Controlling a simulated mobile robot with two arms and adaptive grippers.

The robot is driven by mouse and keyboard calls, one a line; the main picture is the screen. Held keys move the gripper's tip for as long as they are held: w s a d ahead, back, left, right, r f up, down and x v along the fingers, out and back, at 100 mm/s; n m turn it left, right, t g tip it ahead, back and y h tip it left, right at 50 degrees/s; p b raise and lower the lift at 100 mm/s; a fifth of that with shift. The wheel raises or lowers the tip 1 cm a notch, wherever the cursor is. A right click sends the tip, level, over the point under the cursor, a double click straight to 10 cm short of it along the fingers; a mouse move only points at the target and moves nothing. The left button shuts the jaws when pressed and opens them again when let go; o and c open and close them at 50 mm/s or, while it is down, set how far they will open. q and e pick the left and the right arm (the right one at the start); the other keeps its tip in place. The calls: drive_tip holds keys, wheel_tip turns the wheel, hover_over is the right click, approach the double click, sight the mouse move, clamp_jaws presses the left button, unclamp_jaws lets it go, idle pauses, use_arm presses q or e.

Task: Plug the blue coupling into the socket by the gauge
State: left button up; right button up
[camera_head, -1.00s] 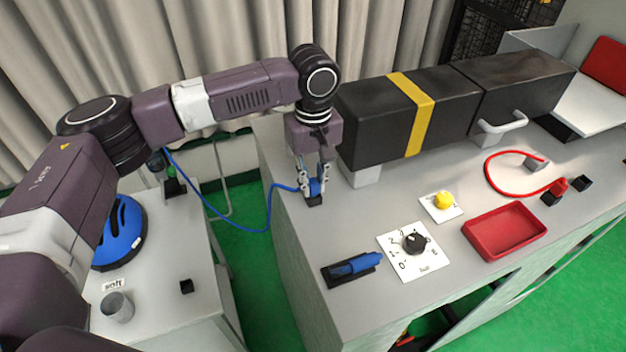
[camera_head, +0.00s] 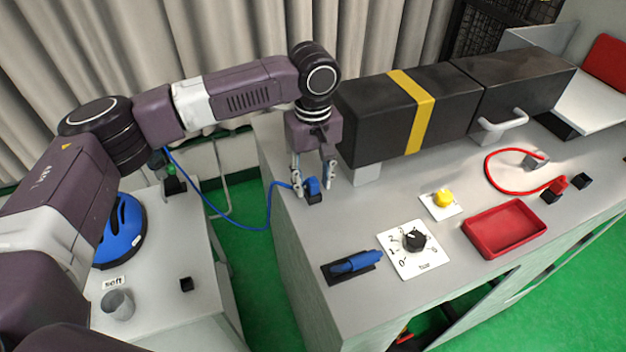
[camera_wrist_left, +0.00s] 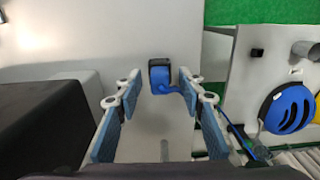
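The blue coupling (camera_head: 312,184) sits at a small black socket block (camera_head: 314,198) near the left end of the grey bench. It also shows in the left wrist view (camera_wrist_left: 162,77), with its blue end against the black socket. How deep it sits I cannot tell. A blue hose (camera_head: 268,215) runs from it down to the left. My left gripper (camera_head: 314,189) is open, pointing down, with one finger on each side of the coupling and gaps visible on both sides (camera_wrist_left: 160,84). I cannot make out a gauge for certain. My right gripper is not in view.
A long black box (camera_head: 375,125) with a yellow band stands just right of my left gripper. Nearer are a dial plate (camera_head: 427,262), a blue handle (camera_head: 355,263), a yellow knob (camera_head: 443,198) and a red tray (camera_head: 485,248). A blue helmet (camera_head: 122,235) lies on the left table.

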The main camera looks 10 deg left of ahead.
use_arm(q)
wheel_tip(320, 180, up, 12)
drive_tip(key=shift+f, duration=0.15)
idle(0.6)
